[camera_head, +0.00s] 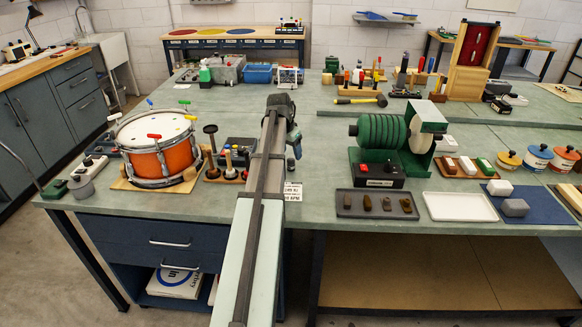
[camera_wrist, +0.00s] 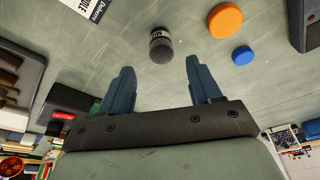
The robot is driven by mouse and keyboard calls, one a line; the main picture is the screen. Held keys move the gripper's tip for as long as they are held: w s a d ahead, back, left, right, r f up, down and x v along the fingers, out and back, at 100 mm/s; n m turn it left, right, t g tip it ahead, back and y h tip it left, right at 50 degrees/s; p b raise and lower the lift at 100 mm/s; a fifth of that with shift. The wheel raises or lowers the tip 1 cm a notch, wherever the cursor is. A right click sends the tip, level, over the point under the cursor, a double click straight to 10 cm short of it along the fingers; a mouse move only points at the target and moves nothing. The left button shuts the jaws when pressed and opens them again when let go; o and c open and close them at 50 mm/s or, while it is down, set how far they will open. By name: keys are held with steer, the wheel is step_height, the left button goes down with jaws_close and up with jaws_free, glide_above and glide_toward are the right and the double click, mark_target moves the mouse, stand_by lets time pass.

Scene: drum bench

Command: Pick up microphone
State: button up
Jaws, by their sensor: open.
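The microphone (camera_wrist: 160,45), a short dark cylinder with a pale label and a grey rounded head, stands out on the green bench top in the wrist view. It lies beyond my gripper (camera_wrist: 158,75), about midway between the two blue fingers. The fingers are spread apart with nothing between them, and I see no contact with the microphone.
An orange disc (camera_wrist: 226,20) and a blue disc (camera_wrist: 242,56) lie right of the microphone in the wrist view. A printed card (camera_head: 293,191) lies near the bench's front edge. An orange drum (camera_head: 157,148) stands left; a green machine (camera_head: 381,135) stands right.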

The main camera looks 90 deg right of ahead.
mark_target(291, 159)
steer(key=shift+w+x, duration=0.2)
steer(key=shift+x, duration=2.4)
steer(key=c, duration=1.1)
steer(key=shift+r, duration=0.1)
